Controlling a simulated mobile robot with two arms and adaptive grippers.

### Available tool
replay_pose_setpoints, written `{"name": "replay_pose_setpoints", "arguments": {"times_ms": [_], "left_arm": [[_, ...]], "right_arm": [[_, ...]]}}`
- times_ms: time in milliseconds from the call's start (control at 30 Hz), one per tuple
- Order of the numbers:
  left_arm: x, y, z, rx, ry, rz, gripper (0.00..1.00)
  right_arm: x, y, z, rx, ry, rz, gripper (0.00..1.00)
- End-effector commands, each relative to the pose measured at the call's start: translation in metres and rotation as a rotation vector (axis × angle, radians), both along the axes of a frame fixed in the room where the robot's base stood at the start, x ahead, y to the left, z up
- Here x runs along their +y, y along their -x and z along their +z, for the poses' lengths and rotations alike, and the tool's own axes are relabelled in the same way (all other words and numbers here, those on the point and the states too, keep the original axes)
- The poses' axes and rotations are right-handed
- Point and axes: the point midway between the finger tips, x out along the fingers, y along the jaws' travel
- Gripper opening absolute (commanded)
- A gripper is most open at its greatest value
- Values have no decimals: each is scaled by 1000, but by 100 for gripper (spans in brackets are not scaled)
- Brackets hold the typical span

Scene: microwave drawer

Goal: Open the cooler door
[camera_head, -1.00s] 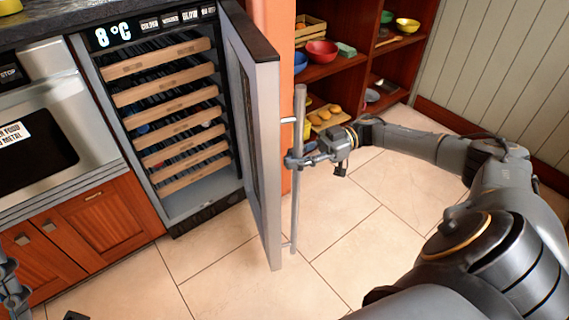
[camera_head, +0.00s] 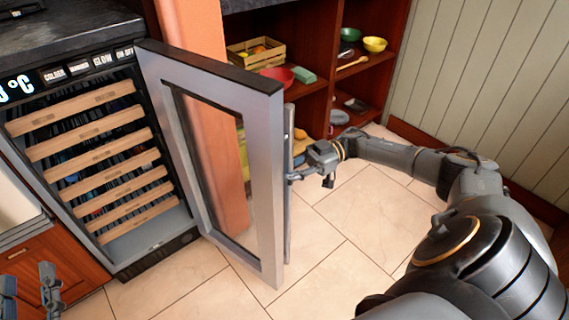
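The cooler door (camera_head: 268,185), a grey frame around a glass pane, stands swung well out from the cooler cabinet (camera_head: 120,262). Its long vertical bar handle (camera_head: 288,215) is on the far side of the door's free edge and partly hidden by it. My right gripper (camera_head: 293,177) is at the handle about mid-height, its fingers closed around the bar and partly hidden. My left gripper (camera_head: 30,288) is at the bottom left corner, empty, its two fingers apart.
Wooden racks (camera_head: 95,150) fill the cooler. An orange pillar (camera_head: 195,25) stands behind the door. Shelves with bowls and a crate (camera_head: 256,55) are at the back. The tiled floor (camera_head: 340,215) is clear in front.

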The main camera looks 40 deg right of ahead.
Motion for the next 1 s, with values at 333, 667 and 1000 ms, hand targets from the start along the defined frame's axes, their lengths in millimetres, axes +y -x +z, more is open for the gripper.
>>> {"name": "replay_pose_setpoints", "arguments": {"times_ms": [333,667,1000], "left_arm": [[0,0,-2,10,-3,1,40],[0,0,-2,10,-3,1,40],[0,0,-1,6,-2,-1,40]], "right_arm": [[-2,5,-5,13,10,11,0],[-1,4,-4,10,7,8,42],[-17,4,-3,6,5,2,42]]}}
